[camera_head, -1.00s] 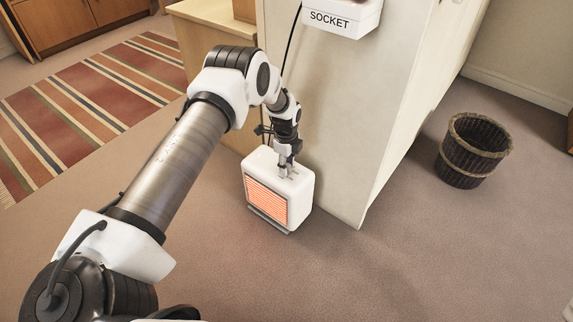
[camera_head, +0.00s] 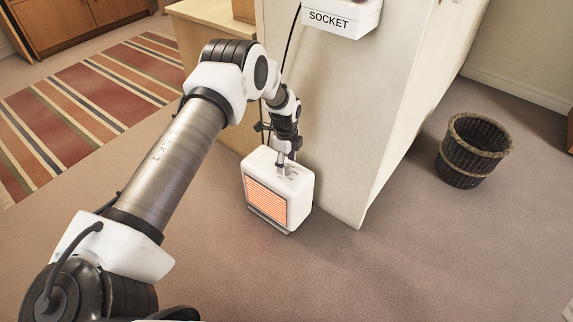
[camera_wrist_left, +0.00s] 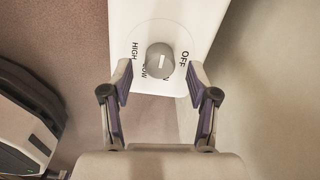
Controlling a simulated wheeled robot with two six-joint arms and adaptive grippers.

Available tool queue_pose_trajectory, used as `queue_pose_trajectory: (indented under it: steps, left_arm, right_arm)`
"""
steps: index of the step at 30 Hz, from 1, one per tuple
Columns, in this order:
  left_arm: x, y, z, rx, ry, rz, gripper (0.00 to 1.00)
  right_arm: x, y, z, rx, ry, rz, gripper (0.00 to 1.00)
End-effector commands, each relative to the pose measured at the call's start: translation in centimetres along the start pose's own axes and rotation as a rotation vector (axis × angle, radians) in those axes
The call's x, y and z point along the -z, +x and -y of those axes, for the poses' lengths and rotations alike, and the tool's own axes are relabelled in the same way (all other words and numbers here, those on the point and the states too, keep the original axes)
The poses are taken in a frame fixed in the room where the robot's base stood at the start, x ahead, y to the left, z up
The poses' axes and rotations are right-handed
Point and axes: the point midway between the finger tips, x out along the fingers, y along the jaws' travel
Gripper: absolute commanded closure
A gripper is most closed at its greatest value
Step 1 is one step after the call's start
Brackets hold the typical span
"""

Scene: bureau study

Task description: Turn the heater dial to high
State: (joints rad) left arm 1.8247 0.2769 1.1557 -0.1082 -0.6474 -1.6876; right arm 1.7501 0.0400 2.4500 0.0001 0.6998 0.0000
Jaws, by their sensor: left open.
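The white heater (camera_head: 299,195) stands on the carpet with its front grille glowing orange. In the left wrist view, its white top (camera_wrist_left: 210,20) carries a round grey dial (camera_wrist_left: 158,56) with a short white mark. HIGH is printed left of the dial, OFF to its right, and LOW below, partly hidden by the knob. I cannot tell which setting the mark points to. My left gripper (camera_head: 284,172) is over the heater's top. My right gripper is out of view.
A pale wall or cabinet side (camera_head: 330,120) rises close behind the heater, with a white box marked SOCKET (camera_head: 340,18) and a black cord. A wicker basket (camera_head: 471,152) stands at the right. A striped rug (camera_head: 95,100) lies at the left. The carpet in front is clear.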

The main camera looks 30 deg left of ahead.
Motion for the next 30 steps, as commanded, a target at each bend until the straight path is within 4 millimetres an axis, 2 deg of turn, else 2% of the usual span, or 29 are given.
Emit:
queue_pose_trajectory:
  steps: [7, 12, 16, 30]
  left_arm:
    - [0.0, -6.4, 0.1, 0.004, 0.001, -0.001, 0.4]
    - [0.1, -9.6, 0.1, 0.002, 0.002, 0.0, 0.4]
    - [0.1, -10.5, 0.0, -0.001, 0.002, 0.0, 0.4]
    - [0.1, -10.5, 0.0, -0.001, 0.002, 0.0, 0.4]
  right_arm:
    - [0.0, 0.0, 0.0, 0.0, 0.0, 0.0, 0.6]
    - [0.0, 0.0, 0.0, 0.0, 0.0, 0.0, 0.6]
    - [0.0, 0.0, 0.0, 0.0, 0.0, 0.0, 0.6]
    - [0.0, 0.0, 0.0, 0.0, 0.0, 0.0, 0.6]
